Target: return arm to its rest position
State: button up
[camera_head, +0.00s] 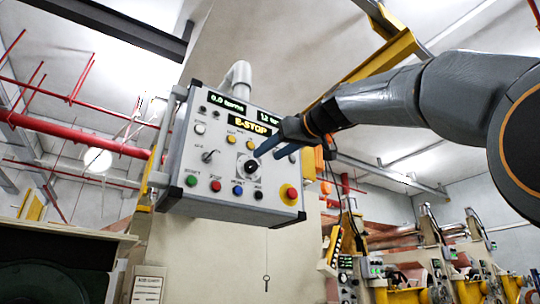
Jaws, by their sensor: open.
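My grey arm (395,97) reaches in from the right edge toward a grey control box. My gripper (266,154) is open, its two blue fingers in front of the right half of the box face. Whether the fingertips touch the face cannot be told. The control box (175,180) hangs from a pale curved pipe. It has a lit display reading E-STOP (250,124), a black knob (250,166) close to the fingertips, and a red emergency button (290,193) on a yellow base below the gripper. A small lever switch (209,156) sits left of the knob.
A row of colored buttons (215,186) lines the lower box face. A yellow beam (375,60) runs behind and above my arm. Red pipes (80,136) cross at left. Machines with yellow parts (470,290) stand at lower right.

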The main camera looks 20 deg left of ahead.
dwell(0.4)
